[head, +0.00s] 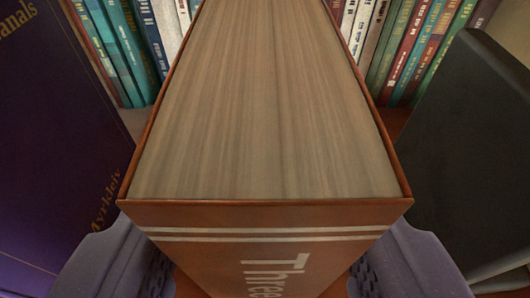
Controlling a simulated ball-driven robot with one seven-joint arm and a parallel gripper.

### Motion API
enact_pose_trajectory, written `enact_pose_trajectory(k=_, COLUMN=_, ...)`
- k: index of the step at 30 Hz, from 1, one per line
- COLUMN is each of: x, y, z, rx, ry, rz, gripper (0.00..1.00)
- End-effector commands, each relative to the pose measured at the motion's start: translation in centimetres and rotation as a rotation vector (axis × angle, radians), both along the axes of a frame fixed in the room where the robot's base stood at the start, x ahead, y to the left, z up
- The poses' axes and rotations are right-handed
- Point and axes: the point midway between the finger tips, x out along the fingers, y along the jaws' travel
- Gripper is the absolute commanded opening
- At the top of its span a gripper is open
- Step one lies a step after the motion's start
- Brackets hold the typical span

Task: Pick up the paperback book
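A thick book with an orange-brown cover (268,217) stands upright in the middle of the head view, very close to the camera. Its spine faces me, with two pale bands and the pale letters "Three" running down it; its page block shows on top. I take it for the paperback, though the cover type is not certain. The fingers of my gripper (262,272) are spread on either side of the spine, low in the view. A narrow strip of reddish-brown shows between the fingers and the spine, so they look apart from it. The fingertips are hidden.
A dark purple book (60,150) with gold lettering stands close on the left. A black book (465,150) stands close on the right. Behind, a row of thin coloured books (425,45) fills the back. Side room around the brown book is narrow.

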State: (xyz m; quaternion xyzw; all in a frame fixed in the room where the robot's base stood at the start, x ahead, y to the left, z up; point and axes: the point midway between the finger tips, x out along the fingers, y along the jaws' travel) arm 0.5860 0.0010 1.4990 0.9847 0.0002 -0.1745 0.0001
Motion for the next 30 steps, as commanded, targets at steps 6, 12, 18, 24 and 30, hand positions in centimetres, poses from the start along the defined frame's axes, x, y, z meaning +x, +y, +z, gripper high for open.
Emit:
enact_pose_trajectory(k=6, x=2.5, y=-0.1, z=-1.1, rx=0.000, ry=0.001, rz=0.000, gripper=0.60)
enact_pose_trajectory(k=12, x=2.8, y=-0.1, z=-1.3, rx=0.000, ry=0.000, rz=0.000, gripper=0.60)
enact_pose_trajectory(k=18, x=2.8, y=-0.1, z=-1.3, rx=0.000, ry=0.000, rz=0.000, gripper=0.27)
enact_pose_trajectory(k=24, x=2.8, y=-0.1, z=-1.3, rx=0.000, ry=0.000, rz=0.000, gripper=0.00)
enact_pose_trajectory(k=30, x=2.8, y=-0.1, z=-1.2, rx=0.000, ry=-0.001, rz=0.000, gripper=0.00)
